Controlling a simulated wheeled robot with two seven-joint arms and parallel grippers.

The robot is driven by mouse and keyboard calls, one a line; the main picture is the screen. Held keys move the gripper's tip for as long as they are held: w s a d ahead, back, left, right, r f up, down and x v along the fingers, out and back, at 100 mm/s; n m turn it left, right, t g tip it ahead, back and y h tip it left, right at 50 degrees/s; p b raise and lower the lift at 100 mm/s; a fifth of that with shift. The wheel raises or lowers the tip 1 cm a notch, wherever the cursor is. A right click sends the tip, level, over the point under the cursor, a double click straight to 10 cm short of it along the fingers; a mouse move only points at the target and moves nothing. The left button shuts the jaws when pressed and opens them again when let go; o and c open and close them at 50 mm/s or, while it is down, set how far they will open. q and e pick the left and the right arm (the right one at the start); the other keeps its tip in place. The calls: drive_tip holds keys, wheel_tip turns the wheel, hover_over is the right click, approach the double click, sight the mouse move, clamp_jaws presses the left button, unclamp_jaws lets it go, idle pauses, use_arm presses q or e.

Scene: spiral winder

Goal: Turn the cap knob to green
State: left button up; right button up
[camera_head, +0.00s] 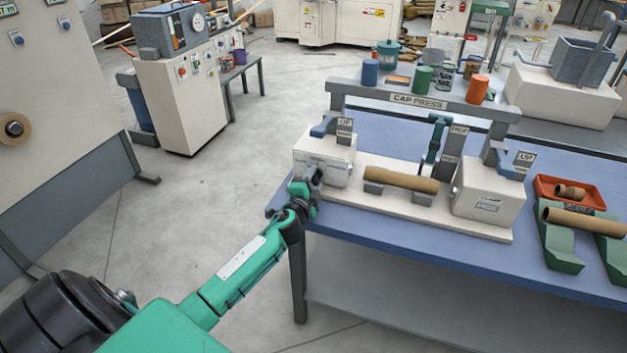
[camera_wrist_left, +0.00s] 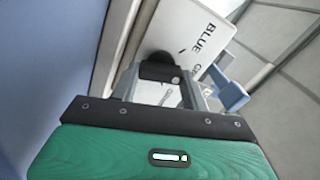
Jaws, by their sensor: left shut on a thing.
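The cap press, a white two-box machine on the blue table, shows in the head view. The cap knob is a dark knob (camera_wrist_left: 160,68) on the face of its left box (camera_head: 325,160). A printed scale (camera_wrist_left: 205,38) beside it reads "BLUE" and a partly hidden word starting with G. My left gripper (camera_head: 308,184) is at that box's front left, and in the left wrist view (camera_wrist_left: 163,85) its fingers are shut on the knob. Which mark the knob points to cannot be told. My right gripper is not in view.
A brown tube (camera_head: 400,180) lies across the press between its two boxes. At the right are an orange tray (camera_head: 570,192) and green cradles (camera_head: 558,245) with another tube. A crossbar marked "CAP PRESS" (camera_head: 440,102) spans the back. The floor left of the table is clear.

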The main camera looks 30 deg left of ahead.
use_arm(q)
drive_tip(key=shift+m, duration=1)
drive_tip(key=shift+f+m, duration=0.1)
drive_tip(key=shift+m, duration=0.5)
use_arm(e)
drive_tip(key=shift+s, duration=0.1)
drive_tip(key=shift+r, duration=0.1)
use_arm(q)
drive_tip(key=o, duration=1)
drive_tip(key=shift+s, duration=0.1)
drive_tip(key=shift+b+v, duration=0.6)
drive_tip(key=shift+v, duration=6.25)
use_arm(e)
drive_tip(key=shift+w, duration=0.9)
